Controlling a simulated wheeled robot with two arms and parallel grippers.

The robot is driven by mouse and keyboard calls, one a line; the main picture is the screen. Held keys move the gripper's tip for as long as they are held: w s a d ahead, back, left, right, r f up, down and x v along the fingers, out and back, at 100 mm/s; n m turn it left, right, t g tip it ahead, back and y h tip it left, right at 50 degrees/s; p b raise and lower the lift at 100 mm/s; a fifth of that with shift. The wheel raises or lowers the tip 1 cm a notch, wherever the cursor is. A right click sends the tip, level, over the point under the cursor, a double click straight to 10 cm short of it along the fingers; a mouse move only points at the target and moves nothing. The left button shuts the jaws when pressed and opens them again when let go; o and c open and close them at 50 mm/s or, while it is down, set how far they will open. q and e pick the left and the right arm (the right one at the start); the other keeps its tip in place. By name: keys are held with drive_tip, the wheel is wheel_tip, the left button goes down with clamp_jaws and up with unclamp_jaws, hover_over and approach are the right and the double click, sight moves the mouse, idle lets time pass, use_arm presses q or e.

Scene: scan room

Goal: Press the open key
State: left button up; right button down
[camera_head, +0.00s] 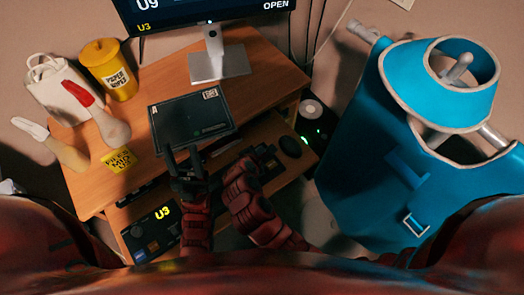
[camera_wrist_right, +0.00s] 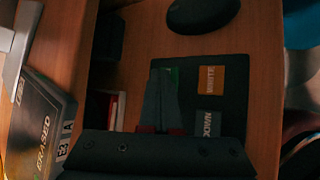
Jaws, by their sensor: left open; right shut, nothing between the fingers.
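A black key pad (camera_wrist_right: 228,95) lies on the lower shelf in the right wrist view. It has an orange key marked WHITE (camera_wrist_right: 209,79) and a grey key marked DOWN (camera_wrist_right: 208,123). A green key (camera_wrist_right: 173,75) shows only as a sliver; my fingers cover the rest and any label. My right gripper (camera_wrist_right: 162,85) is shut and empty over the pad's left half; contact cannot be told. The monitor (camera_head: 190,8) shows the word OPEN in the head view. My left gripper (camera_head: 186,163) is open and empty near the front edge of the black case.
A black case (camera_head: 190,120) lies on the desk (camera_head: 245,82). A mouse (camera_head: 290,146) sits beyond the pad. Another control panel marked U3 (camera_head: 152,235) is at the lower left.

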idle(0.4)
drive_tip(key=shift+r+p, duration=0.8)
drive_tip(key=shift+p, duration=0.3)
wheel_tip(320, 180, up, 5)
drive_tip(key=p, duration=0.5)
idle(0.4)
